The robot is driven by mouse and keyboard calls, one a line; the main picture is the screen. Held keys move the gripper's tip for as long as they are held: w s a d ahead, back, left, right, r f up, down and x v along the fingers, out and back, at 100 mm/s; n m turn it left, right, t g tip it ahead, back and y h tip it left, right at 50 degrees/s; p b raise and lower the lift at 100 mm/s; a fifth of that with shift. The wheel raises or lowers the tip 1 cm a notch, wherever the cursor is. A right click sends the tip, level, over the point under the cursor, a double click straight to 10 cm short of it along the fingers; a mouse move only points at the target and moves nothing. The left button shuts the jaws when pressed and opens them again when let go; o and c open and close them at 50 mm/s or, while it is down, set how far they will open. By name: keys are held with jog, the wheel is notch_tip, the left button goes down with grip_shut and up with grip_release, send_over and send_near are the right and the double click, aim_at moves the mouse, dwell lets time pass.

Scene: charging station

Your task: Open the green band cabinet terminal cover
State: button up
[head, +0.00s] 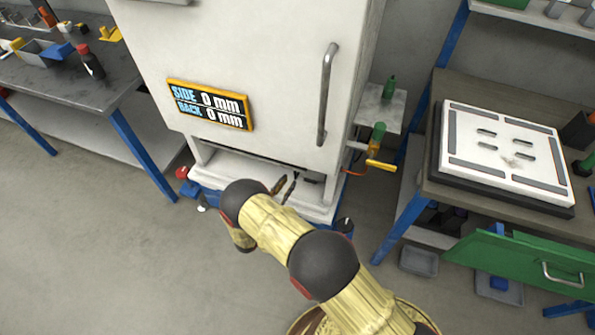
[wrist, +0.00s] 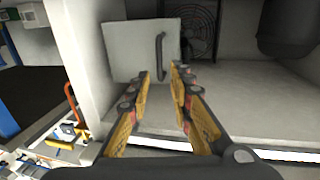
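The tall white cabinet (head: 260,65) stands in the middle of the head view, with an open recess at its base. No green band is clear on it. In the wrist view, a small pale square cover (wrist: 130,50) with a dark upright bar handle (wrist: 162,56) sits inside the recess and looks closed. My gripper (head: 284,188) reaches into the recess. In the wrist view my gripper (wrist: 161,73) is open and empty. Its two fingertips lie to either side of the handle's lower end in the picture. I cannot tell whether they touch it.
A round fan grille (wrist: 201,32) is right of the cover, and a dark rounded body (wrist: 288,25) hangs at upper right. A yellow-handled lever (head: 380,165) juts from the cabinet's right side. Workbenches stand left (head: 85,85) and right (head: 440,175). Floor at lower left is clear.

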aim_at(295, 174)
jog(key=b+x, duration=0.1)
jog(key=x, duration=0.5)
jog(key=shift+w+d+b, duration=0.1)
jog(key=shift+b, duration=0.3)
jog(key=shift+c, duration=1.1)
grip_shut()
